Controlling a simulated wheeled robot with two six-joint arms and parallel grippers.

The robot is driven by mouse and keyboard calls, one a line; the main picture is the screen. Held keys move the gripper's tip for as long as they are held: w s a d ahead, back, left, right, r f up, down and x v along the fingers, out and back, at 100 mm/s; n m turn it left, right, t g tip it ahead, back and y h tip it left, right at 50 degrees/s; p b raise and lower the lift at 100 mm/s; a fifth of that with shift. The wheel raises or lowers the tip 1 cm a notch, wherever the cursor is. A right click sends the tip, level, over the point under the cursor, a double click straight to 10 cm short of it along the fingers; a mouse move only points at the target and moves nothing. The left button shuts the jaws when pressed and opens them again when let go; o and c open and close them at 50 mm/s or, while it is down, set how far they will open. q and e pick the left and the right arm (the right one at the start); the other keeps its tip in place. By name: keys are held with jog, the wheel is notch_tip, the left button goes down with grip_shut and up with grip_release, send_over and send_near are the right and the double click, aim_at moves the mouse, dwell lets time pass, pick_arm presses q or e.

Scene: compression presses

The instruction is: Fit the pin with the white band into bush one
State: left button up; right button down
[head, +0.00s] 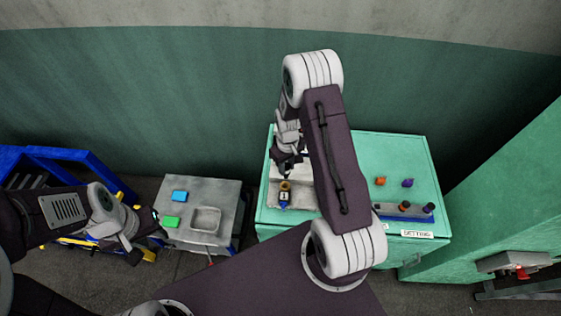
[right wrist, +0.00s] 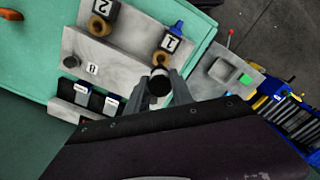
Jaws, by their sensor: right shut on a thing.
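My right gripper (right wrist: 162,92) is shut on a dark pin (right wrist: 160,84), seen nearly end-on with a pale band around it. The pin is held above the grey fixture plate (right wrist: 130,48). Bush one (right wrist: 161,58) is a brass ring beside the block marked 1 (right wrist: 170,43), just beyond the pin in the right wrist view; they appear apart. In the head view bush one (head: 285,185) lies just below my right gripper (head: 287,168), where the pin cannot be made out. My left gripper (head: 150,226) is by the grey side table, its jaws unclear.
Bush two (right wrist: 98,26) sits by the block marked 2. A blue-fronted rack (head: 390,214) with several pins, and orange (head: 380,181) and purple (head: 407,183) pieces, are on the green bench (head: 392,148). The grey side table (head: 224,190) holds blue and green blocks.

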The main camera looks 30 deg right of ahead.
aim_at(286, 175)
jog(key=shift+w+a+f, duration=0.1)
jog(key=shift+w+a, duration=0.05)
jog(key=shift+a, duration=0.05)
jog(key=shift+f, duration=0.1)
jog(key=shift+d+f+b, duration=0.15)
jog(key=shift+f+b, duration=0.5)
jog(key=shift+b, duration=0.1)
notch_tip(286, 175, down, 4)
jog(key=b, duration=0.3)
jog(key=shift+r, duration=0.15)
jog(key=shift+f, duration=0.35)
jog(key=shift+r, duration=0.1)
jog(key=shift+f+b, duration=1.85)
jog(key=shift+f, duration=0.4)
